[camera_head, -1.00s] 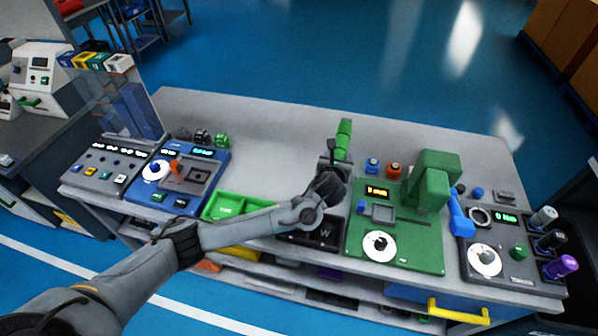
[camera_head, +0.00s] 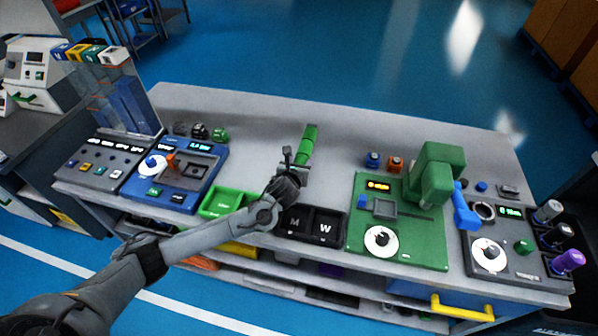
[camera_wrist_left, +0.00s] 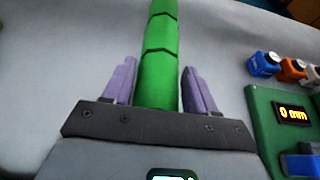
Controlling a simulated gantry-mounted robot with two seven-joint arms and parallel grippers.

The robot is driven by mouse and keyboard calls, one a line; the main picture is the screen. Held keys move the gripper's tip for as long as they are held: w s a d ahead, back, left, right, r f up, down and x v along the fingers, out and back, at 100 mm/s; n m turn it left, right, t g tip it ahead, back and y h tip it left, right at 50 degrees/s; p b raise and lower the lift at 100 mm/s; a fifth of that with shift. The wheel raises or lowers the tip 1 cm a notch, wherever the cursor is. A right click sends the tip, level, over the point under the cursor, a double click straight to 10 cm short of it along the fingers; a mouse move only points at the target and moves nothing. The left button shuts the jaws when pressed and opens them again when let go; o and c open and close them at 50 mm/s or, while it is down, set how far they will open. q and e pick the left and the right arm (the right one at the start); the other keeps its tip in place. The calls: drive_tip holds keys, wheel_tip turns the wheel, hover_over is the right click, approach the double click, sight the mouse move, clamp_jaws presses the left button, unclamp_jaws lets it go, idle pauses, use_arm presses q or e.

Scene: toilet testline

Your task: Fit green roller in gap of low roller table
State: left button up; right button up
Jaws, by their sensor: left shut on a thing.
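The green roller (camera_head: 309,140) is a long segmented cylinder held by my left gripper (camera_head: 300,161) over the middle of the grey bench, pointing away from me. In the left wrist view the green roller (camera_wrist_left: 158,55) runs between the two purple fingers of the left gripper (camera_wrist_left: 158,82), and its far end is cut off by the top edge. Whether the roller touches the bench top is hard to tell. I cannot make out a low roller table with a gap in either view. My right gripper is not in view.
The grey bench (camera_head: 260,118) is clear around the roller. A green tray (camera_head: 221,203) and black bins (camera_head: 322,228) lie along the front. A blue tester (camera_head: 178,176) stands left, a green press (camera_head: 436,175) right.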

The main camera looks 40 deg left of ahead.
use_arm(q)
drive_tip(key=shift+f+b, duration=0.65)
drive_tip(key=shift+f, duration=1.35)
drive_tip(key=shift+a, duration=0.1)
drive_tip(key=o, duration=1.4)
drive_tip(key=shift+s+d+r, duration=0.2)
drive_tip(key=shift+s+r, duration=0.05)
drive_tip(key=shift+s, duration=0.05)
drive_tip(key=p+v, duration=0.3)
drive_tip(key=v, duration=0.6)
drive_tip(key=shift+s+d+r, duration=0.1)
drive_tip(key=shift+s, duration=0.1)
drive_tip(key=shift+v, duration=0.85)
